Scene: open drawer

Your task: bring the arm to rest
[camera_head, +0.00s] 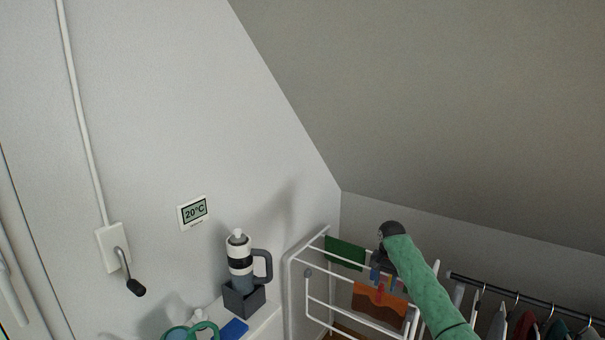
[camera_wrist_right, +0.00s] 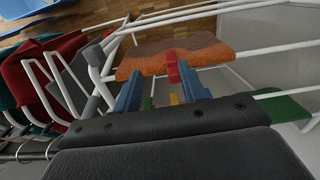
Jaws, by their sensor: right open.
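My right arm, in a green sleeve, comes in from the lower right in the head view. Its gripper (camera_head: 380,268) points down over the white drying rack (camera_head: 318,299). In the right wrist view the two blue fingers of this gripper (camera_wrist_right: 161,90) stand apart, open. A red peg (camera_wrist_right: 171,67) on the edge of an orange-brown cloth (camera_wrist_right: 190,52) shows beyond and between them; I cannot tell how far off it is. The cloth hangs on the rack in the head view too (camera_head: 376,302). My left gripper is not in view.
A green cloth (camera_head: 345,252) hangs on the rack. A clothes rail (camera_head: 520,295) with hangers is at the right. A tumbler (camera_head: 239,262) in a dark holder and a blue item (camera_head: 234,329) are on a white surface at the left. The sloped ceiling (camera_head: 430,90) closes in above.

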